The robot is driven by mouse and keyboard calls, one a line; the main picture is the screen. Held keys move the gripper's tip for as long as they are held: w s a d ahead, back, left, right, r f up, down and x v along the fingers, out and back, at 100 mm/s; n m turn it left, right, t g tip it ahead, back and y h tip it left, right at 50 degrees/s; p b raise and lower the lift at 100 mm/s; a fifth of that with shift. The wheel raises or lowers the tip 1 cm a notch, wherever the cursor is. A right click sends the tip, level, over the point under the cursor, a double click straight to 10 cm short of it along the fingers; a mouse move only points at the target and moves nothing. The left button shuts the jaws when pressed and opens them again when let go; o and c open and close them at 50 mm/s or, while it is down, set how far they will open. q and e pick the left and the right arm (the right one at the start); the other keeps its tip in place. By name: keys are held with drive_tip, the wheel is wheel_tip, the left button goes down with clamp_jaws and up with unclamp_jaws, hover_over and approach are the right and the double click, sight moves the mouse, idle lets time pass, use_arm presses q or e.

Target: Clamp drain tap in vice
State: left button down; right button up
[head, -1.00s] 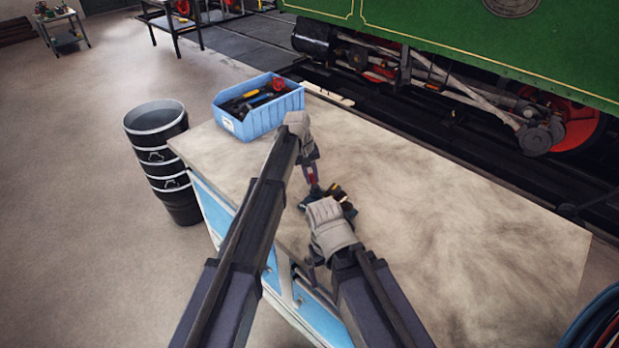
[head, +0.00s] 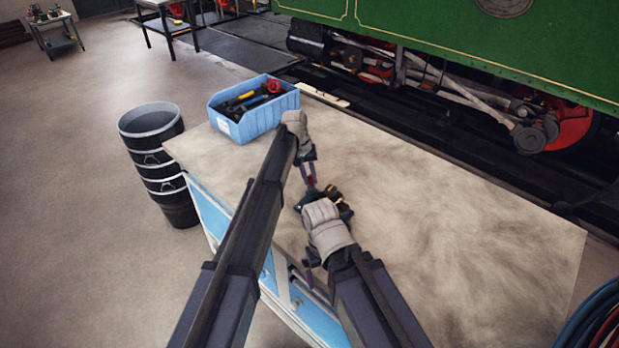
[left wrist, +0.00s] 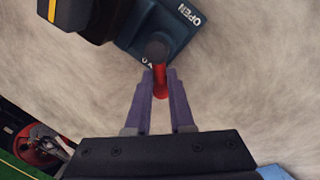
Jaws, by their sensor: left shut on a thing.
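The vice (head: 313,195) is a small dark blue and black block on the bench, partly hidden by my right wrist. In the left wrist view its blue body (left wrist: 140,35) bears the word OPEN and a dark round knob, with a red handle (left wrist: 160,82) below. My left gripper (left wrist: 160,75) is shut on the red handle; it also shows in the head view (head: 310,178). My right gripper's wrist is beside the vice, but its fingers are hidden. I cannot make out the drain tap.
The bench top (head: 450,230) is clear to the right. A blue bin (head: 255,110) of tools stands at its back left corner. Black stacked buckets (head: 155,160) stand on the floor at left.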

use_arm(q)
drive_tip(key=c, duration=0.8)
unclamp_jaws()
drive_tip(key=shift+r, duration=0.15)
drive_tip(key=r+p, duration=0.2)
drive_tip(key=a+r+p, duration=0.1)
drive_tip(key=r+p, duration=0.4)
drive_tip(key=shift+a+r+p, duration=0.2)
drive_tip(key=shift+a+p, duration=0.05)
drive_tip(key=shift+p, duration=0.1)
drive_tip(key=s+a+m+y, duration=0.1)
drive_tip(key=s+a, duration=0.1)
drive_tip(key=s, duration=0.9)
drive_tip(key=s+a+f+m+y+b, duration=0.1)
drive_tip(key=s+a, duration=0.1)
drive_tip(key=s, duration=1)
drive_tip(key=s+a+m+y, duration=0.1)
drive_tip(key=s+a, duration=0.2)
drive_tip(key=s, duration=0.9)
drive_tip(key=shift+s+f+m, duration=0.25)
drive_tip(key=shift+f+m, duration=0.05)
drive_tip(key=shift+f, duration=0.05)
